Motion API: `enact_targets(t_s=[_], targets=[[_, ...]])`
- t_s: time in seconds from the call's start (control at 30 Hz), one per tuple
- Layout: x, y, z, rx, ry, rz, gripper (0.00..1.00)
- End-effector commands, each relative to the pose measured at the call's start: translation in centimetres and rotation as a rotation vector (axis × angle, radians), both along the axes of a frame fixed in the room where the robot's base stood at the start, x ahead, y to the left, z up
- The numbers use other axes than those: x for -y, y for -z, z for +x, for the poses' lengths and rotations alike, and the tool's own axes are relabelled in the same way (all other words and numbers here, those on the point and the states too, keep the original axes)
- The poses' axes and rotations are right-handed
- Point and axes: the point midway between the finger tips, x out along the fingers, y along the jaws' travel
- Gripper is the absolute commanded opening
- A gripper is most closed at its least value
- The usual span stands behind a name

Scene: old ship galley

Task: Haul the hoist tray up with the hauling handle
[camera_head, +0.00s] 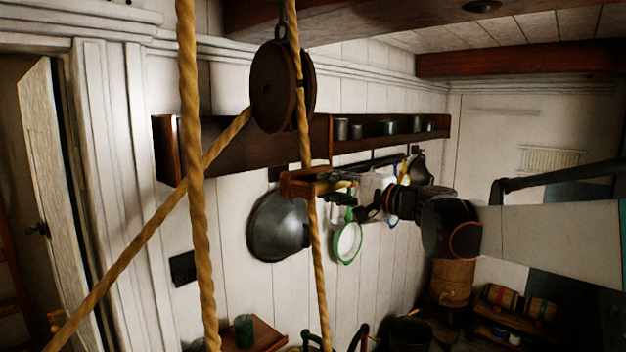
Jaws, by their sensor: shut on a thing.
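My gripper (352,190) reaches in from the right and is shut on the hauling handle (298,184), a small reddish-brown wooden piece. The handle is at the rope (318,262) that hangs below the dark round pulley (283,88). Part of my gripper's fingers is hard to make out against the clutter behind. Another rope (135,247) runs from the pulley down to the lower left. I cannot make out the hoist tray for certain.
A thick rope (194,190) hangs close in front at left. A wooden shelf (245,150) with several tins runs along the white wall. A large metal bowl (276,226) and a green-rimmed pan (347,242) hang below it. Barrels (500,297) lie at the lower right.

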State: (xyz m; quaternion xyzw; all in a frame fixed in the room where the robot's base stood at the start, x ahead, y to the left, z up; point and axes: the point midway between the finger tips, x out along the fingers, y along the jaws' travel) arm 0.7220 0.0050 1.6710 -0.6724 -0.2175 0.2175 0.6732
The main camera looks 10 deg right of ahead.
Motion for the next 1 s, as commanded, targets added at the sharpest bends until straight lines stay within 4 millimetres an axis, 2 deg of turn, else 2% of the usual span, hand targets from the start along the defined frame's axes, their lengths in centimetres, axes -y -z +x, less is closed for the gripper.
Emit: enact_targets(t_s=[0.03, 0.1, 0.8, 1.0], targets=[[0.1, 1.7, -0.1, -0.001, 0.0, -0.004, 0.0], [0.3, 3.0, -0.1, -0.001, 0.0, -0.004, 0.0], [1.5, 15.6, -0.5, -0.001, -0.001, -0.006, 0.0], [1.9, 18.4, -0.6, -0.001, 0.0, -0.005, 0.0]])
